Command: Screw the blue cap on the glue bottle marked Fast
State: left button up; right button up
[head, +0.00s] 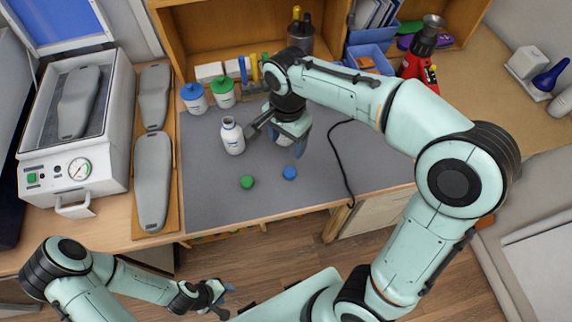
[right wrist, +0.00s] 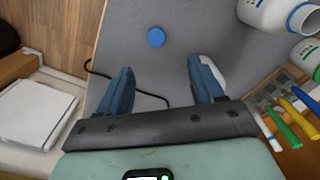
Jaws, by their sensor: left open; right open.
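An uncapped white bottle (head: 232,138) stands upright on the grey mat; its label is too small to read. The blue cap (head: 289,172) lies on the mat to the right of a green cap (head: 247,182). My right gripper (head: 287,146) is over the mat, right of the uncapped bottle and behind the blue cap. In the right wrist view its fingers (right wrist: 163,82) are apart with nothing between them, and the blue cap (right wrist: 156,37) lies beyond their tips. My left gripper (head: 222,296) is open and empty, low in front of the table.
Grey insole forms (head: 152,180) lie left of the mat. A black cable (head: 338,160) crosses its right side. The mat's front (head: 215,205) is clear.

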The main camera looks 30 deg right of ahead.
jog(key=shift+s, duration=0.15)
send_over(289, 173)
jog(key=f, duration=0.5)
jog(key=f+b, duration=0.1)
jog(key=f, duration=0.2)
jog(key=shift+w+a+f, duration=0.1)
jog(key=shift+w, duration=0.3)
jog(key=shift+s+f, duration=0.2)
jog(key=shift+f, duration=1.1)
jog(key=shift+s+f, duration=0.15)
jog(key=shift+f, duration=1.15)
jog(key=shift+c, duration=0.3)
jog(key=c, duration=1)
